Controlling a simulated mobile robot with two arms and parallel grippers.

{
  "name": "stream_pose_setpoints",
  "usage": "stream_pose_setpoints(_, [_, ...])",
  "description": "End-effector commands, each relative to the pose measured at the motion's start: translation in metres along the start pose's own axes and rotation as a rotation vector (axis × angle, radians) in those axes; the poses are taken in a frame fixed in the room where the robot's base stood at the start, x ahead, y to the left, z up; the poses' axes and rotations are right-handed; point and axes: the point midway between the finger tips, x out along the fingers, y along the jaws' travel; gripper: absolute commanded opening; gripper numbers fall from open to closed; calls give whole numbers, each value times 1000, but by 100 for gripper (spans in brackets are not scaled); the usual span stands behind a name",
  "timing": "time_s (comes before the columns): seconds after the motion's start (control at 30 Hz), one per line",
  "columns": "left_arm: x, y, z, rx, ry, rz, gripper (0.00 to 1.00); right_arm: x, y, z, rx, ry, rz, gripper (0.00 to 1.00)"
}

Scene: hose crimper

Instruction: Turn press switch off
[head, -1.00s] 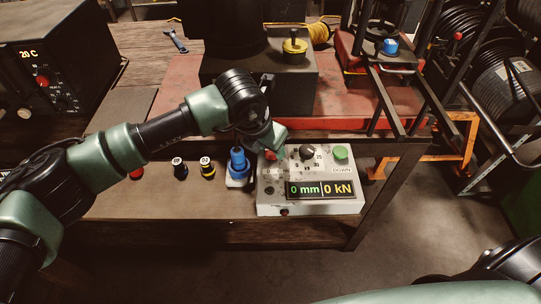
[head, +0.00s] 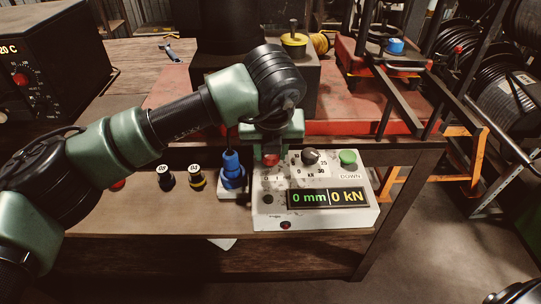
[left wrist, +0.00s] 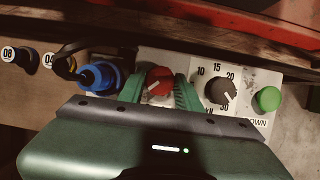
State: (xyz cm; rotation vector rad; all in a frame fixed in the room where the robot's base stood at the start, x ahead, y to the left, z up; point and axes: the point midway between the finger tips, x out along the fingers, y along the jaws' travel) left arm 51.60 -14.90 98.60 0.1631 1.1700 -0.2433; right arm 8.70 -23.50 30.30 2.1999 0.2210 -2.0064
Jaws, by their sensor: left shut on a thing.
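The press control box (head: 275,218) is pale and scuffed, on the front of the bench. Its display (head: 328,197) reads 0 mm and 0 kN. The red rotary switch (head: 270,160) sits at the box's upper left, beside 0 and 1 marks. In the left wrist view the red switch (left wrist: 159,80) stands between two green fingers. My left gripper (head: 270,150) reaches down over the box and is shut on the red switch. A black dial (left wrist: 221,92) and a green DOWN button (left wrist: 267,99) are to its right. My right gripper is not in view.
A blue plug (head: 232,170) stands close left of the box. The grey press base (head: 300,85) and red bench surface lie behind.

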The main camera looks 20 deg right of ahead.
Motion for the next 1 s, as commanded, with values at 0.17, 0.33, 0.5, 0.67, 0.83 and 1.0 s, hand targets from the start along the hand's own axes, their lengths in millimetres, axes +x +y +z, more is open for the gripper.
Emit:
stream_pose_setpoints(0.17, [0, 0, 0, -13, 0, 4, 0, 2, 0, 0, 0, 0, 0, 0])
stream_pose_setpoints(0.33, [-1, 0, 0, -13, 0, 4, 0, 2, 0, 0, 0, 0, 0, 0])
stream_pose_setpoints(0.5, [-1, 0, 0, -13, 0, 4, 45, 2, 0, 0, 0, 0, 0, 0])
stream_pose_setpoints(0.67, [0, 0, 0, -12, 0, 4, 55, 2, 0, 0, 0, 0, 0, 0])
stream_pose_setpoints(0.83, [-1, 0, 0, -11, 0, 4, 55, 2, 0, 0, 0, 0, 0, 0])
stream_pose_setpoints(1.0, [-16, 0, 2, -11, -2, 4, 55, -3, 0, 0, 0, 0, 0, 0])
